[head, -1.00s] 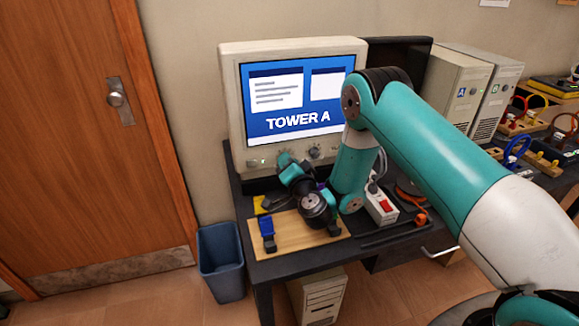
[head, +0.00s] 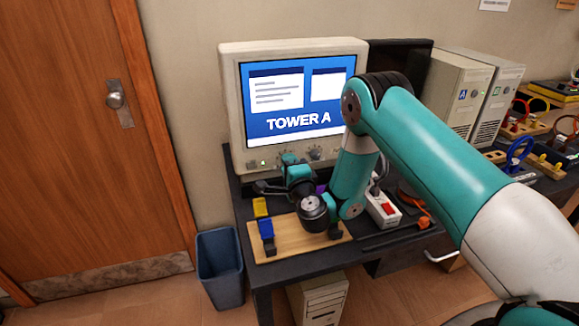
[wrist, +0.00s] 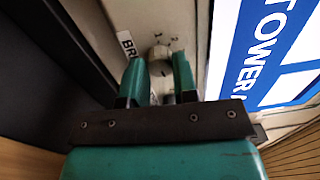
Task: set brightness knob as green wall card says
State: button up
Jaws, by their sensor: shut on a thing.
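The brightness knob (wrist: 161,82) is a pale round knob on the cream monitor's lower front bezel, beside a label starting "BR" in the wrist view. My gripper (wrist: 159,72) has its two teal fingers on either side of the knob and is shut on it. In the head view my gripper (head: 287,159) is at the bezel under the lit screen and hides the knob. Tick marks show around the knob, but its exact setting is hard to read. No green wall card is visible; a white card (head: 494,4) is cut off at the top edge.
The monitor (head: 231,110) shows "TOWER A". Another knob (head: 315,152) is right of my gripper. A wooden board (head: 285,244) with coloured clips and a power strip (head: 383,209) lie below my arm. Two computer towers (head: 455,88) stand at right; a blue bin (head: 220,266) is left of the desk.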

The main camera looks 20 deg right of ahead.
jog(key=shift+f+m, duration=0.1)
jog(key=shift+m, duration=0.2)
jog(key=shift+d, duration=0.1)
jog(key=o, duration=0.9)
